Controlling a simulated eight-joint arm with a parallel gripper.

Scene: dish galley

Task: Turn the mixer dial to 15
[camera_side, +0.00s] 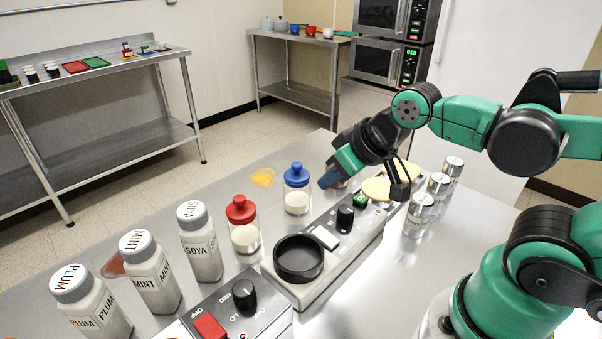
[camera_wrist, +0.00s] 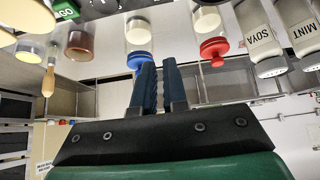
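A long pale device (camera_side: 318,277) on the steel table carries a black ring-shaped holder (camera_side: 299,258), a white plate, a black dial (camera_side: 345,219) and a green GO button (camera_side: 360,201). A second box in front has a black dial (camera_side: 244,294) marked LO and MED beside a red OFF switch (camera_side: 209,326). No number is readable on either dial. My gripper (camera_side: 328,180) is in the air above and behind the long device, apart from both dials. In the wrist view its dark fingers (camera_wrist: 159,66) are slightly apart and empty.
A blue-lidded jar (camera_side: 297,190) stands close to my gripper, with a red-lidded jar (camera_side: 243,224) nearer the front. Shakers marked SOYA (camera_side: 200,242), MINT (camera_side: 150,273) and PLUM (camera_side: 90,301) stand left. Metal-topped jars (camera_side: 420,214) stand right of the long device.

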